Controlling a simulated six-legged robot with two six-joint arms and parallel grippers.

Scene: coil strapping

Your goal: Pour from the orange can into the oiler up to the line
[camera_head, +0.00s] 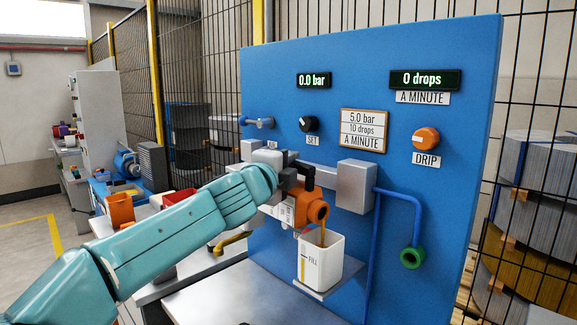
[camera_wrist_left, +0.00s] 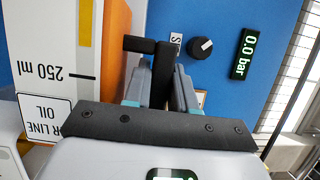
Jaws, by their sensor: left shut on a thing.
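The orange can (camera_head: 314,208) is tilted with its round mouth low over the oiler. A thin brown-orange stream falls from the mouth into the oiler (camera_head: 325,270), an open white cup marked FILL. A narrow yellow-orange strip shows on the oiler's front; its exact level against the line is too small to read. My left gripper (camera_head: 291,178) is shut on the can's black handle (camera_wrist_left: 160,72). In the left wrist view the can's side (camera_wrist_left: 50,55) shows an orange strip, a 250 ml mark and an oil label. My right gripper is out of view.
The blue panel (camera_head: 285,85) stands behind, with a 0.0 bar display (camera_head: 314,80), a SET knob (camera_head: 308,124), an orange DRIP knob (camera_head: 426,138) and a blue hose (camera_head: 409,205). A metal bench top (camera_head: 245,295) lies below. An orange bin (camera_head: 120,208) stands left.

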